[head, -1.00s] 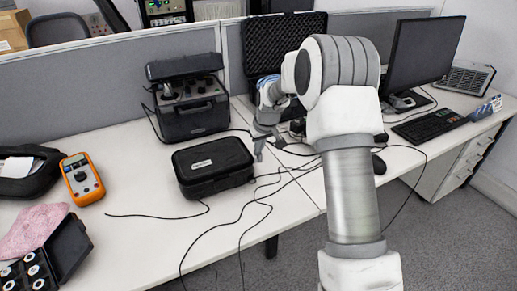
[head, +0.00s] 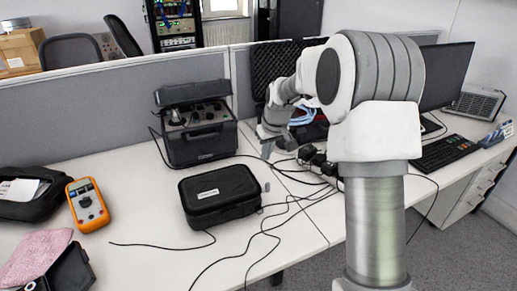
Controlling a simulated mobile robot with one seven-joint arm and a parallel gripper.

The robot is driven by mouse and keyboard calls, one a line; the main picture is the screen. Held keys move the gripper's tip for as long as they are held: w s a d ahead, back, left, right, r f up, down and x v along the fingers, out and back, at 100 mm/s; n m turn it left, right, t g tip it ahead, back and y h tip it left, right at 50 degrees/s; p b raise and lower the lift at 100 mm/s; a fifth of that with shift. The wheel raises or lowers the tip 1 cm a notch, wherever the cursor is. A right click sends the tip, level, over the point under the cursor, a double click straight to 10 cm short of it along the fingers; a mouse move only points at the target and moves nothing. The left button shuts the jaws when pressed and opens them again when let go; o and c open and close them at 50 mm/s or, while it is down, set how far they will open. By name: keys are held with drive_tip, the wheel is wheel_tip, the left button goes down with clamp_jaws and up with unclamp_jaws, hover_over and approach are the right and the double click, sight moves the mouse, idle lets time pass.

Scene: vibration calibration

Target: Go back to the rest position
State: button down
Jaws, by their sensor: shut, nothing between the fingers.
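My gripper (head: 267,150) shows at the end of my bent arm, right of the picture's middle, small and seen from the side. Its fingers point down over the desk, behind and to the right of the closed black case (head: 219,194). It is shut and empty, and it looks clear of the case. My arm hides part of the desk and the lower part of the monitor.
A black calibrator unit (head: 196,130) with its lid up stands behind the case. A small grey piece (head: 267,187) lies beside the case. An orange multimeter (head: 87,205) lies at left. Loose cables cross the desk (head: 150,214). A monitor (head: 446,75) and keyboard (head: 447,152) are at right.

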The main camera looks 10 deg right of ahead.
drive_tip(key=s+r+m+t+h+p, duration=0.1)
drive_tip(key=s+r+p, duration=0.5)
drive_tip(key=s+r, duration=1.2)
drive_tip(key=s+r+m+p, duration=0.1)
drive_tip(key=s+r+p, duration=0.1)
drive_tip(key=s, duration=0.7)
drive_tip(key=s+r+m+t+p, duration=0.1)
drive_tip(key=s+r+p, duration=0.1)
drive_tip(key=s, duration=0.7)
drive_tip(key=shift+a+r, duration=0.25)
drive_tip(key=shift+r, duration=0.65)
